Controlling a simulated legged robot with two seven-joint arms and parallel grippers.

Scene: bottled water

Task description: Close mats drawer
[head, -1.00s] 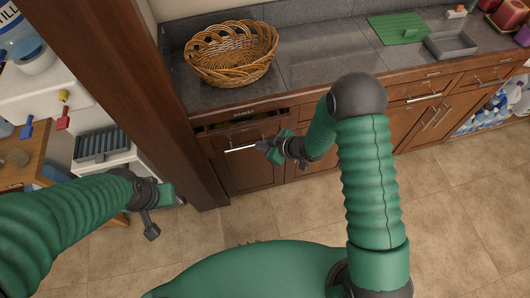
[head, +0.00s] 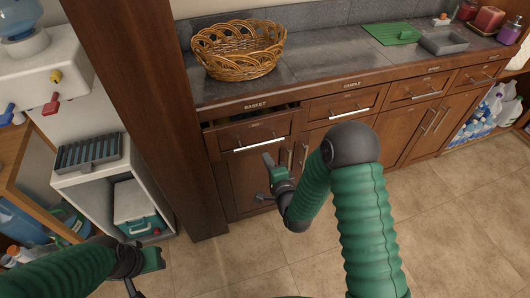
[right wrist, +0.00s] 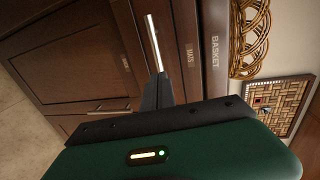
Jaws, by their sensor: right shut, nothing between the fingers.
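The mats drawer (head: 222,138), with a brown wood front and a silver bar handle (head: 259,144), sits under the counter's BASKET label. It stands partly open, with a dark gap above its front. In the right wrist view the drawer front (right wrist: 180,30) shows a small MATS label. My right gripper (head: 267,160) is shut and empty, just below and in front of the handle. In the right wrist view its dark fingers (right wrist: 157,88) appear near the handle's end; I cannot tell if they touch.
A wicker basket (head: 238,50) stands on the counter above the drawer. A wooden post (head: 150,110) rises just left of it. More closed drawers and cabinet doors run right. Open tiled floor (head: 440,220) lies in front.

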